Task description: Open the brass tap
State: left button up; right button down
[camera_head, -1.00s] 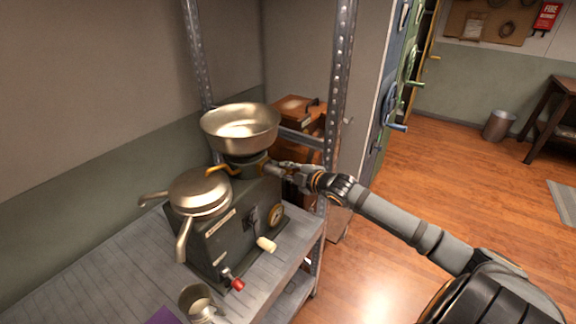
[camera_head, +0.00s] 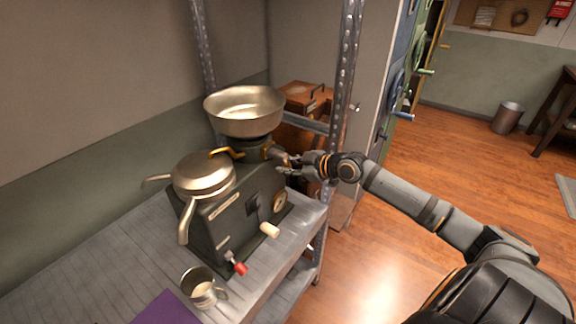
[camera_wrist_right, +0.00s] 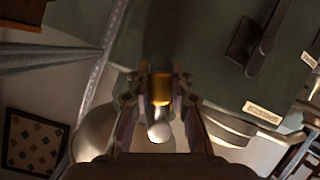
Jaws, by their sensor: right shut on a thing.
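A dark green separator machine (camera_head: 240,215) stands on a grey metal shelf, with a wide metal bowl (camera_head: 245,110) on top. A brass-coloured curved piece (camera_head: 229,152) shows under the bowl, by the lidded metal pan (camera_head: 203,174). My right gripper (camera_head: 283,163) is at the machine's right side, just below the bowl. In the right wrist view, its fingers (camera_wrist_right: 160,92) are closed around a brass-coloured piece (camera_wrist_right: 161,88), which I take to be the brass tap. The fingers hide most of it in the head view. My left gripper is not in view.
A metal cup (camera_head: 199,288) and a purple sheet (camera_head: 168,308) lie at the shelf's near end. A white-knobbed lever (camera_head: 270,230) and a red knob (camera_head: 240,268) stick out from the machine. A perforated shelf post (camera_head: 343,90) rises close behind my right gripper.

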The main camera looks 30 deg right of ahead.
aim_at(287, 160)
jog(key=shift+f, duration=0.1)
dwell(0.4)
jog(key=c, duration=1.2)
grip_release()
jog(key=shift+o, duration=0.2)
jog(key=r, duration=1)
jog(key=shift+a, duration=0.2)
jog(key=shift+s+d+r, duration=0.1)
jog(key=shift+s+r, duration=0.05)
jog(key=shift+r, duration=0.05)
jog(key=shift+d, duration=0.15)
jog(key=shift+w+f, duration=0.2)
